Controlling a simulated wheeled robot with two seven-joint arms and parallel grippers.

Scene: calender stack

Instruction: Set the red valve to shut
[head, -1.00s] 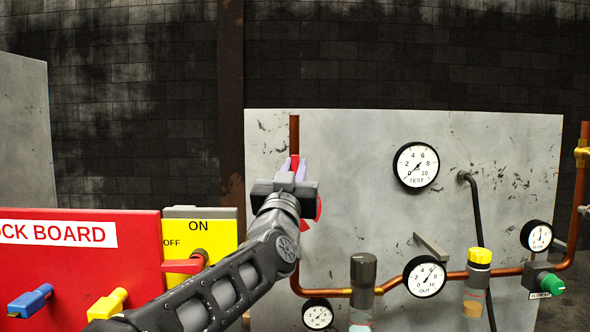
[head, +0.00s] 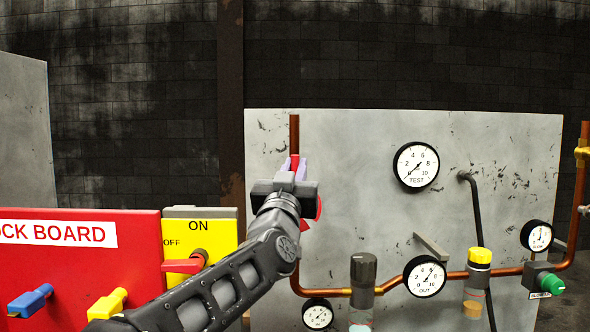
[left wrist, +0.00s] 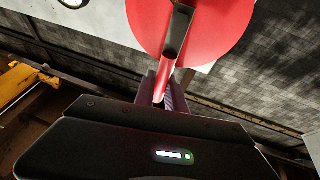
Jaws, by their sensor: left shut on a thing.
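The red valve (head: 319,208) is on the copper pipe at the left side of the grey panel, mostly hidden behind my left gripper in the head view. Its red handle (head: 295,160) shows between the fingertips. In the left wrist view the valve's round red disc (left wrist: 190,25) is at the top, with the red handle (left wrist: 164,80) running down between the fingers. My left gripper (head: 293,167) is shut on the handle, which stands about upright in the head view. My right gripper is not in view.
A red lock board (head: 75,270) with blue and yellow handles and a yellow ON/OFF switch box (head: 225,230) stand to the left.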

